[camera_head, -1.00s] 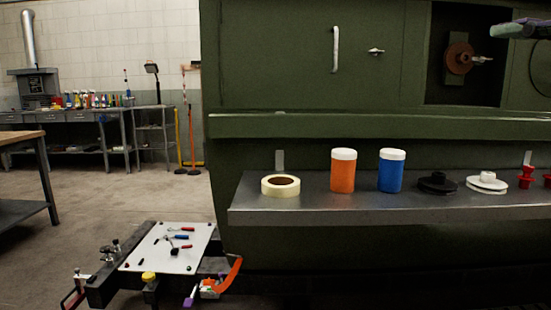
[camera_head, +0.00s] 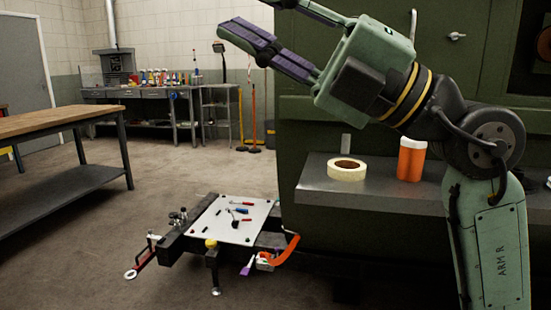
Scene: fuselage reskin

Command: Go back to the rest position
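My gripper (camera_head: 248,14) is raised at the top centre of the head view, pointing up and left. Its two dark purple fingers are spread apart with nothing between them, and the upper one is partly cut off by the top edge. My pale green arm rises from the lower right and bends at the wrist in front of the green fuselage panel (camera_head: 310,140). The gripper is well above the shelf and apart from everything on it.
A metal shelf (camera_head: 325,190) on the panel holds a tape roll (camera_head: 347,170) and an orange jar (camera_head: 410,160); my arm hides its right part. A low cart with a white tool board (camera_head: 215,222) stands below. A wooden bench (camera_head: 60,122) is left; floor between is clear.

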